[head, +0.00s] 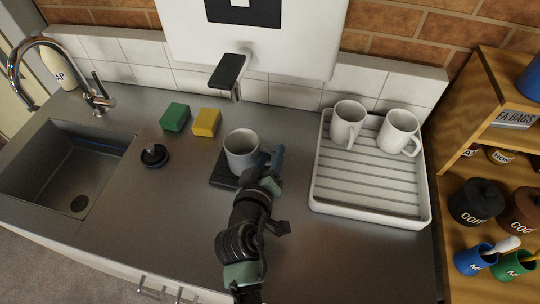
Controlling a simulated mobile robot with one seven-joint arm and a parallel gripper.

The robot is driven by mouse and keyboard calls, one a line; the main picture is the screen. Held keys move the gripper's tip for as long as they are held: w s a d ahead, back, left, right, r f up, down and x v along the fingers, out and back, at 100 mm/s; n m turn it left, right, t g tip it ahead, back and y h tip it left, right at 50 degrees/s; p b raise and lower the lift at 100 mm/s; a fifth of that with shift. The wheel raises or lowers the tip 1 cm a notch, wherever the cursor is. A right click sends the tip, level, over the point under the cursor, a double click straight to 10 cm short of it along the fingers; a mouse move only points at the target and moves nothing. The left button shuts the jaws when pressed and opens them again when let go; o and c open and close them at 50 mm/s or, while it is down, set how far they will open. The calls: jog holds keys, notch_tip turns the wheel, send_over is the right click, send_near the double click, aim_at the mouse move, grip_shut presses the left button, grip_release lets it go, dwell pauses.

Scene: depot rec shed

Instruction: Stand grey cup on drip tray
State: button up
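The light grey cup (242,151) is upright in the middle of the counter, below the tap spout on the wall unit. The dark, flat drip tray (222,179) shows under and to the front left of the cup. The cup appears to be over or on the tray; I cannot tell whether its base touches. My gripper (271,160) is at the cup's right side, with its fingers close beside or touching the cup. The cup's handle is not visible and may be hidden by the fingers. I cannot tell whether the fingers are closed on anything.
A white draining rack (370,190) with two white mugs (348,122) (398,132) stands right. Left are a green sponge (175,117), a yellow sponge (206,122), a black plug (154,155) and the sink (70,170). The spout (229,72) overhangs behind the cup.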

jog(key=b+v, duration=0.1)
jog(key=v, duration=1.1)
dwell(0.5)
